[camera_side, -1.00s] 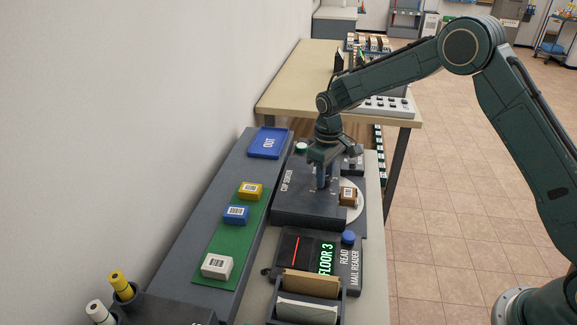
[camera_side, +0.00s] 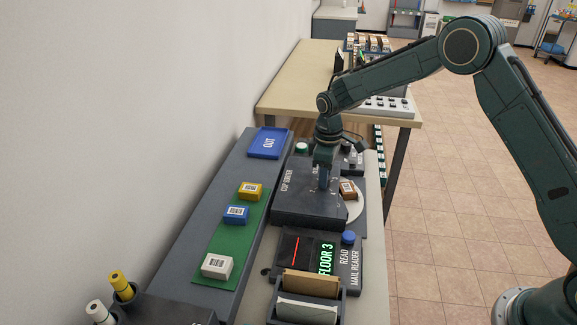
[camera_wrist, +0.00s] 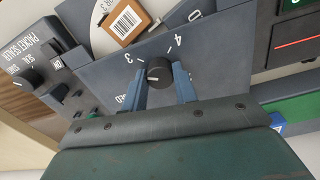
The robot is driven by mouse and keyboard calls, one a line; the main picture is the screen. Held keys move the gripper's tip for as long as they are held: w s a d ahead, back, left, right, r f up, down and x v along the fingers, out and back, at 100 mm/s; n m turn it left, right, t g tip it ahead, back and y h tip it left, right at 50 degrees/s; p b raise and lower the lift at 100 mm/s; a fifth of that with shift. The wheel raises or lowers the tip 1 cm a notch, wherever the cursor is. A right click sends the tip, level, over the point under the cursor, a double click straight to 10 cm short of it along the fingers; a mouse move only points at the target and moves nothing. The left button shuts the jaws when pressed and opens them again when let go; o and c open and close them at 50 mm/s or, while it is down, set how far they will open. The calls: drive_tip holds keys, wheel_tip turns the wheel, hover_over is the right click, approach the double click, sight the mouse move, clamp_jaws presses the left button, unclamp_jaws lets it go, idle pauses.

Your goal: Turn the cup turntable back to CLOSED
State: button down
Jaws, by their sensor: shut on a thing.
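My gripper (camera_side: 323,184) points down over the dark cup sorter (camera_side: 290,212). In the wrist view my gripper (camera_wrist: 163,75) is shut on a round black knob (camera_wrist: 160,69), one finger on each side. A pale mark shows on the knob's lower left. The numbers 3 and 4 are printed around it, and lettering to its lower left is partly hidden by a finger. The white turntable (camera_side: 356,209) shows at the sorter's right edge, mostly covered by the housing. A brown box with a barcode label (camera_side: 348,189) sits on it, also visible in the wrist view (camera_wrist: 124,20).
A mail reader (camera_side: 345,268) showing FLOOR 3 stands in front of the sorter. Yellow (camera_side: 251,190), blue (camera_side: 236,214) and white (camera_side: 217,265) boxes lie on a green mat (camera_side: 208,254) to the left. A blue OUT tray (camera_side: 267,143) is behind them. A packet sealer (camera_wrist: 52,55) adjoins the sorter.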

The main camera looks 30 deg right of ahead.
drive_tip(key=shift+n, duration=7.1)
drive_tip(key=c, duration=1.1)
unclamp_jaws()
drive_tip(key=shift+r, duration=0.15)
wheel_tip(320, 180, up, 14)
drive_tip(key=shift+f, duration=0.2)
